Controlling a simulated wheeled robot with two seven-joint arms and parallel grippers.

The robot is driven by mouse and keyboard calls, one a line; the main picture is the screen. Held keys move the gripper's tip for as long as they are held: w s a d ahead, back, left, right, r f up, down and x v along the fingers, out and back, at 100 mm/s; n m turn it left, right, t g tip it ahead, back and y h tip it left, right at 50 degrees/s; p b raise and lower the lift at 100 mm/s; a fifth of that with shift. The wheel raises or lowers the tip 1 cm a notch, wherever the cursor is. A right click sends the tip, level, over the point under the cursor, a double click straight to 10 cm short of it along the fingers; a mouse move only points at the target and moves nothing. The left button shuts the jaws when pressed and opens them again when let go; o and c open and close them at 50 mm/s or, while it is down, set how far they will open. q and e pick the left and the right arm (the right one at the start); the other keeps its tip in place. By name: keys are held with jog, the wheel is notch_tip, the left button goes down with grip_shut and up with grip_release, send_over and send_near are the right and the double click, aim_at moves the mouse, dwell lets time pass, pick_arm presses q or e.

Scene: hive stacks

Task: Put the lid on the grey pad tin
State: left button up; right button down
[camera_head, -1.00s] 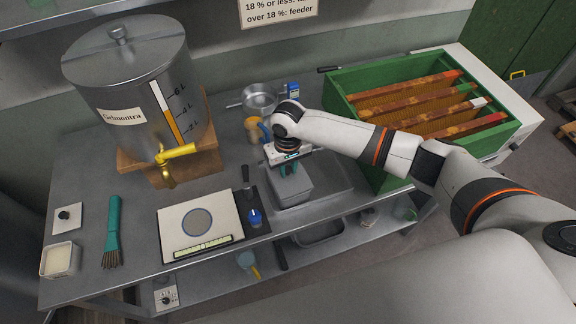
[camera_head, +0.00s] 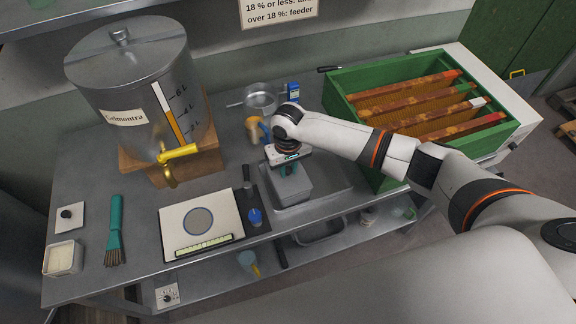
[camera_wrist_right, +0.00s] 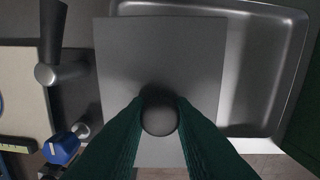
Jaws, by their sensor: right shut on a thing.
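The grey tin (camera_head: 291,187) stands in the middle of the bench, on or beside a shallow metal tray. A flat grey lid (camera_wrist_right: 160,60) with a round knob fills the middle of the right wrist view. My right gripper (camera_head: 288,170) is over the tin, its green fingers shut on the lid's knob, which also shows between the fingertips (camera_wrist_right: 160,118). The lid appears to lie at the tin's top, but I cannot tell whether it is fully seated. The tin's inside is hidden. My left gripper is not in view.
A shallow metal tray (camera_wrist_right: 290,70) lies right of the tin. A green hive box (camera_head: 375,165) stands right, and a steel tank (camera_head: 130,75) stands at back left.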

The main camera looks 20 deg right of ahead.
dwell(0.3)
jog(key=c, duration=0.7)
grip_release()
jog(key=shift+r+p, duration=2.5)
jog(key=shift+p, duration=0.35)
jog(key=shift+r, duration=1)
